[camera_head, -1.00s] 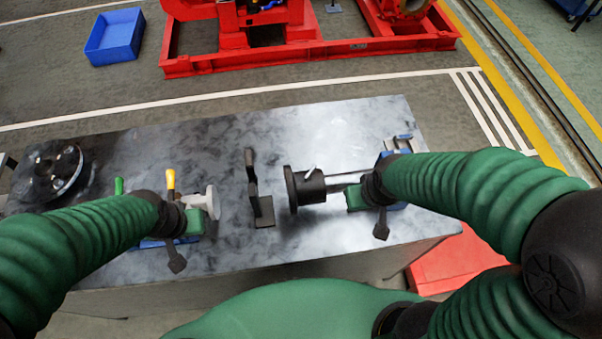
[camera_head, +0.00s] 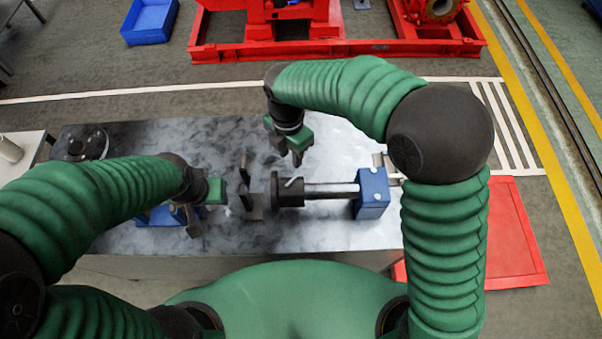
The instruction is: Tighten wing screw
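A black flanged hub (camera_head: 284,189) on a silver shaft (camera_head: 330,190) lies on the grey table, its shaft ending in a blue block (camera_head: 372,194). A small pale lever on the hub (camera_head: 292,181) may be the wing screw; it is too small to be sure. My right gripper (camera_head: 288,151) is just beyond the hub, fingers pointing down, apart and with nothing seen between them. My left gripper (camera_head: 238,194) is left of the hub, close to an upright black bracket (camera_head: 244,163). Its fingers partly merge with the bracket, so contact and opening are unclear.
The table (camera_head: 170,134) has clear room at its back left. A round black part (camera_head: 88,143) sits at its far left. A red panel (camera_head: 508,235) lies on the right. A blue bin (camera_head: 150,20) and red machine frame (camera_head: 330,48) stand beyond.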

